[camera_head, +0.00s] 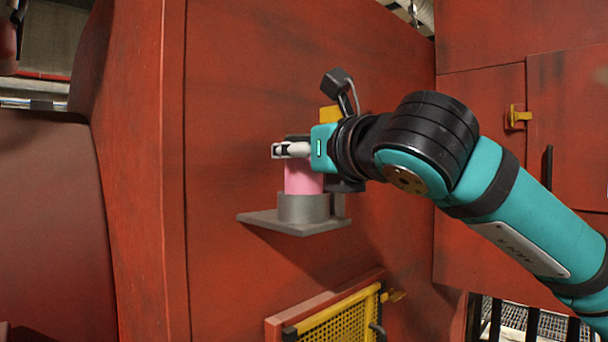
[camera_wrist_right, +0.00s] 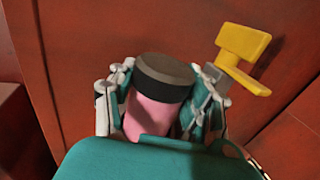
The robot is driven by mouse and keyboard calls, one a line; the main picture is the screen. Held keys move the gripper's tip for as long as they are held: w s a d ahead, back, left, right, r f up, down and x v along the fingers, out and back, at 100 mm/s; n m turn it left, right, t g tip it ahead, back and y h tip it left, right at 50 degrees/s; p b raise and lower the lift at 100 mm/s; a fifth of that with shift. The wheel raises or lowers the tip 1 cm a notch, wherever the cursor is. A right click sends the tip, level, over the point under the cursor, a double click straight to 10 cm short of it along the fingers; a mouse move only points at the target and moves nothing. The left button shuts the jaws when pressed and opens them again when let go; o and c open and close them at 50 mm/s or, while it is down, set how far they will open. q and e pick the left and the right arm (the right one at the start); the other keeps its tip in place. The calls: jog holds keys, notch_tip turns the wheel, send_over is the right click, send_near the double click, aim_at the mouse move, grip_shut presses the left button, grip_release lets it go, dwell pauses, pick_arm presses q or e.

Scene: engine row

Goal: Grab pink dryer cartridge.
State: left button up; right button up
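The pink dryer cartridge (camera_head: 303,178) stands upright in a grey cup (camera_head: 303,208) on a small shelf (camera_head: 272,222) fixed to the red wall. In the right wrist view the cartridge (camera_wrist_right: 152,115) shows a pink body and dark cap. My right gripper (camera_head: 290,150) is level with the cartridge's upper part, with its fingers across it. In the wrist view the fingers of the right gripper (camera_wrist_right: 160,100) lie on both sides, very close to the cartridge. Whether they press on it cannot be told. My left gripper is not in view.
A yellow bracket (camera_wrist_right: 240,55) sticks out of the wall close beside the right gripper. A yellow mesh panel (camera_head: 338,315) is below the shelf. A red cabinet with a yellow latch (camera_head: 518,117) stands at the right. Free space lies left of the shelf.

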jog(key=c, duration=0.7)
